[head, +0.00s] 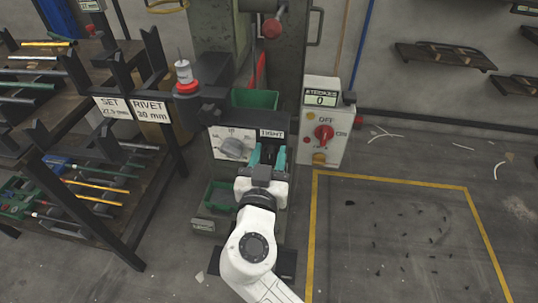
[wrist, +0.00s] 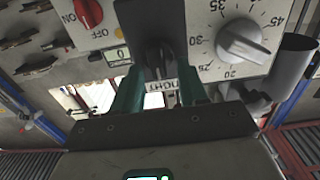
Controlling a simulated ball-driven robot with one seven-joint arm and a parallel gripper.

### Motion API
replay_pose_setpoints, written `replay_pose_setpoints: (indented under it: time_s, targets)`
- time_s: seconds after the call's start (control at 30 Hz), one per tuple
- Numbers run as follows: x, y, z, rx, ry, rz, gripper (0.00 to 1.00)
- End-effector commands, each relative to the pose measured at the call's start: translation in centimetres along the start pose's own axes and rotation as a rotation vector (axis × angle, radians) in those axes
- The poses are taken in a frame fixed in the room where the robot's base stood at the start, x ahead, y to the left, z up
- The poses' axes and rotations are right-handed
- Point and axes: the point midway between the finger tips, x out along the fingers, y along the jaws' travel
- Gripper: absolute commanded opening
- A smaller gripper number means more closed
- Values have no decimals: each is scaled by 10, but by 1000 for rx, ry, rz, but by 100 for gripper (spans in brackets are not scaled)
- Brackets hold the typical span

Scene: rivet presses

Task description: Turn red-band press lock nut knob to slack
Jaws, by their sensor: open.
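The press (head: 245,115) stands in the middle of the head view, with a red band (head: 187,87) around a part at its upper left. On its front, a dark lock nut knob (wrist: 159,55) sits by a white label reading TIGHT (head: 272,133); the label also shows in the wrist view (wrist: 160,87), partly covered. My gripper (head: 266,156) is at the press front, just below that label. In the wrist view its teal fingers (wrist: 160,78) are open, one on each side of the dark knob. I cannot tell whether they touch it.
A grey dial knob (head: 233,148) on a numbered scale is close left of my gripper. A control box (head: 322,115) with a red OFF/ON knob and a counter reading 0 stands to the right. A rod rack (head: 75,130) is at left.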

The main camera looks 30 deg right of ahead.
Motion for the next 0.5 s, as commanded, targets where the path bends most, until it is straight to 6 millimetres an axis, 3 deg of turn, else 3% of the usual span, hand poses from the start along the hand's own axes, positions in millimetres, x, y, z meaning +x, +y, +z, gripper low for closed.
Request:
replay_pose_setpoints:
  time_s: [0.1,0.5]
  targets:
    - [0,0,0,0,0,0,43]
    - [0,0,0,0,0,0,4]
